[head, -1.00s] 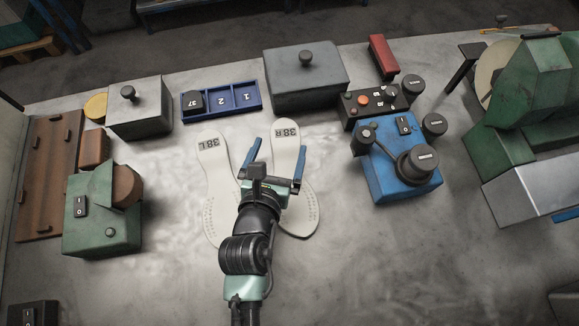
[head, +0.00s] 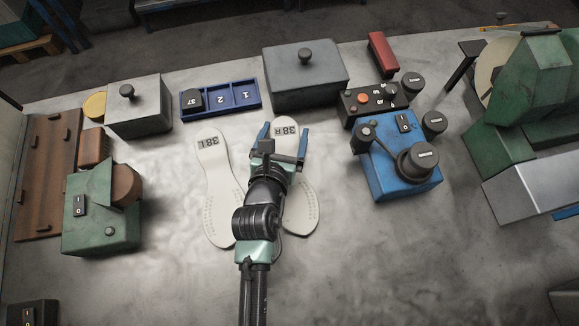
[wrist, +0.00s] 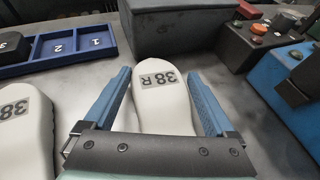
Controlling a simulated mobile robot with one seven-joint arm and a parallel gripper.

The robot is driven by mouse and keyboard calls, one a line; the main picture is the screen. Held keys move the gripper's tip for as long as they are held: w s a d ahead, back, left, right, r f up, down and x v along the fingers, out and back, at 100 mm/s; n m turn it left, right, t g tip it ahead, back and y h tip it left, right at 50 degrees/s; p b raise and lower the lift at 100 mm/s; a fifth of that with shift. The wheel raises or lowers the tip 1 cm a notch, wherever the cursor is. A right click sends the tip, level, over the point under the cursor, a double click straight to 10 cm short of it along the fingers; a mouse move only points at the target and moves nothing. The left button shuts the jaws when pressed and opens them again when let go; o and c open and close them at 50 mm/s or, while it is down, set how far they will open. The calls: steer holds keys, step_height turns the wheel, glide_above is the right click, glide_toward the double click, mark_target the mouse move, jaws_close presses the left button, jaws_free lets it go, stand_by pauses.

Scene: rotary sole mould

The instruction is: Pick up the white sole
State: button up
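Two white soles lie side by side on the grey table. The left sole (head: 215,180), marked 38 L, lies clear of my gripper; its end also shows at the left of the wrist view (wrist: 25,125). The right sole (head: 302,208), marked 38 R, lies partly hidden under my arm. My gripper (head: 285,132) is open, with its blue fingers on either side of the 38 R end. In the wrist view, the right sole (wrist: 162,103) stands between the fingers, with a gap showing to the right finger.
A blue tray (head: 221,109) with numbered compartments and a dark block marked 37 lies behind the left sole. A grey lidded box (head: 305,82) stands just beyond the fingertips. A blue machine (head: 400,170) with black knobs stands right.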

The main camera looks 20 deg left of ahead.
steer(key=c, duration=0.4)
steer(key=shift+r, duration=0.1)
